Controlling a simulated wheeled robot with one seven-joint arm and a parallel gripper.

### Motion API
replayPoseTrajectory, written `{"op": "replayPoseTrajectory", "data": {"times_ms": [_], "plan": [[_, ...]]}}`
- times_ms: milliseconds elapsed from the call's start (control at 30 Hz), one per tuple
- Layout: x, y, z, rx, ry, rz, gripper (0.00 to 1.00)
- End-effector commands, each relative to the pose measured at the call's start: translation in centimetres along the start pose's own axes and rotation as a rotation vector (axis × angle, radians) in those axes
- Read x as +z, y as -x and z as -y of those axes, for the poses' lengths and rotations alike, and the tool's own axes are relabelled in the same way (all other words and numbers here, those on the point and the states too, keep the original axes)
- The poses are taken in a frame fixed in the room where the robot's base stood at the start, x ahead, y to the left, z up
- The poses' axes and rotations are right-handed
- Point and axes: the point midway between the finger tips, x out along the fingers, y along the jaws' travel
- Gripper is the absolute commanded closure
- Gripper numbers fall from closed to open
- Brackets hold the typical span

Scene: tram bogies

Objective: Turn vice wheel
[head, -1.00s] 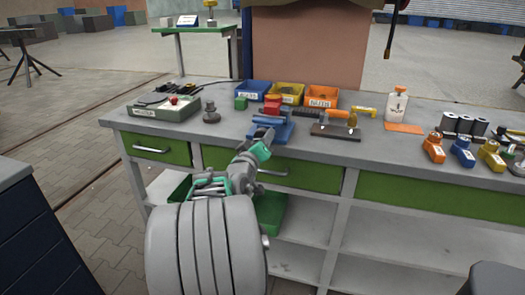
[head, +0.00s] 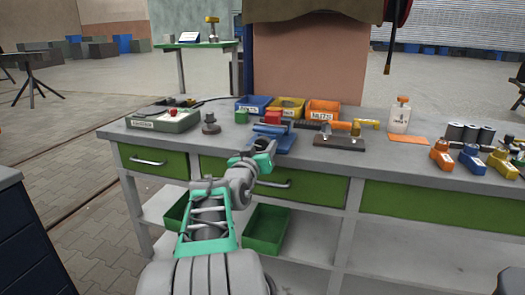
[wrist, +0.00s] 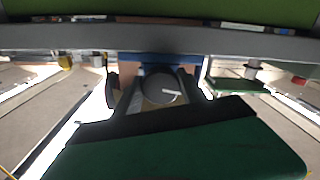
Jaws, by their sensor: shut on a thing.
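The blue vice (head: 272,138) is mounted at the front edge of the grey workbench, left of its middle. My gripper (head: 264,150) reaches up to its front side from below in the head view. In the wrist view my gripper (wrist: 162,97) has one finger on each side of a round grey part, the vice wheel (wrist: 163,88), and is shut on it. The blue vice body (wrist: 150,60) shows behind the wheel. In the head view my gripper and arm hide the wheel.
The workbench (head: 225,152) has green drawers; a green bin (head: 266,230) is on the shelf below. A grey tray (head: 163,122) and a dark round part (head: 210,124) lie left of the vice.

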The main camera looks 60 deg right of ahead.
Motion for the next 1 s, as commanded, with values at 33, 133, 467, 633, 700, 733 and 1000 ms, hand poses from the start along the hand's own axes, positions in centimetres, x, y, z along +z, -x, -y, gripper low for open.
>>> {"op": "replayPoseTrajectory", "data": {"times_ms": [33,133,467,633,700,733,1000], "plan": [[0.1,0.0,0.0,0.0,0.001,0.003,0.93],[0.1,0.0,0.0,0.0,0.001,0.003,0.93],[0.1,0.0,0.0,0.0,0.002,0.002,0.32],[0.0,0.0,0.0,0.0,0.002,0.001,0.3],[0.0,0.0,0.0,0.0,0.002,0.001,0.3],[0.0,0.1,0.0,0.0,0.002,0.0,0.3],[-0.2,4.7,0.1,-0.004,0.002,-0.002,0.3]]}}
